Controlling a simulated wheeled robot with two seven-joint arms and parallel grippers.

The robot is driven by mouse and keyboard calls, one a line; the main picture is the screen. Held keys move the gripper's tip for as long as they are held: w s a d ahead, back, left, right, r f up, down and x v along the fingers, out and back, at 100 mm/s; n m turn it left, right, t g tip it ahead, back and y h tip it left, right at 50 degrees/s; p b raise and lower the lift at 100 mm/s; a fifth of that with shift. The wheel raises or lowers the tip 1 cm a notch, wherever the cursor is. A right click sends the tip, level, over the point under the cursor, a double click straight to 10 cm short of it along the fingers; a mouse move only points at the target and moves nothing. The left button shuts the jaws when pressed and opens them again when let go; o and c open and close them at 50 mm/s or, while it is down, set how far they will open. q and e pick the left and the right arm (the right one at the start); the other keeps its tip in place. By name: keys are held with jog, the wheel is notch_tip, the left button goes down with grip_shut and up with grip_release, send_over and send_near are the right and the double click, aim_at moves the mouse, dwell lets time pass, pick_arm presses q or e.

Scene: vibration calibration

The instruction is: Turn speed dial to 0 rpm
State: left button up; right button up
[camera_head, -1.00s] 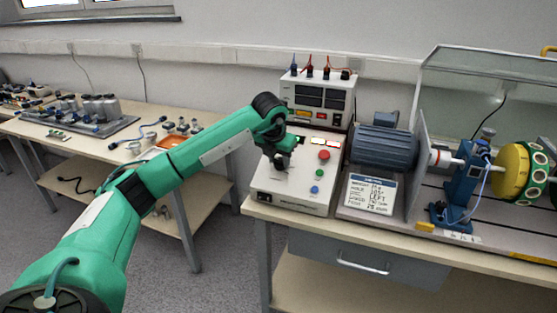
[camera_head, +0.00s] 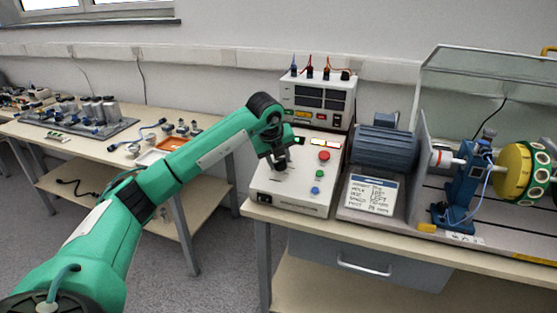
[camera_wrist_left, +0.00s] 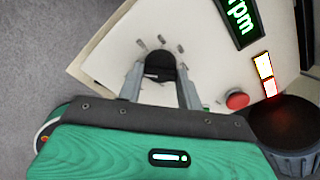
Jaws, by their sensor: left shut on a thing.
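The control box (camera_head: 262,190) has a white sloped panel with a red button (camera_head: 324,156), a green button (camera_head: 320,174) and a blue button (camera_head: 315,190). My left gripper (camera_head: 280,165) is at the panel's left part. In the left wrist view my left gripper (camera_wrist_left: 160,75) is shut on the black speed dial (camera_wrist_left: 160,66), one finger on each side. Tick marks show around the dial. A green-lit display (camera_wrist_left: 238,17) shows "rpm"; its number is out of view. The dial is mostly hidden in the head view. My right gripper is not in view.
A power supply with cables (camera_head: 318,100) stands behind the control box. A blue motor (camera_head: 384,148) and a shaft rig with a yellow disc (camera_head: 512,172) are to the right. A sign card (camera_head: 371,194) leans before the motor. A second table (camera_head: 60,143) stands left.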

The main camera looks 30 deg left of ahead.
pick_arm(q)
jog(key=shift+n, duration=0.5)
jog(key=o, duration=1)
jog(key=v, duration=1.4)
jog(key=shift+s+a+f, duration=0.1)
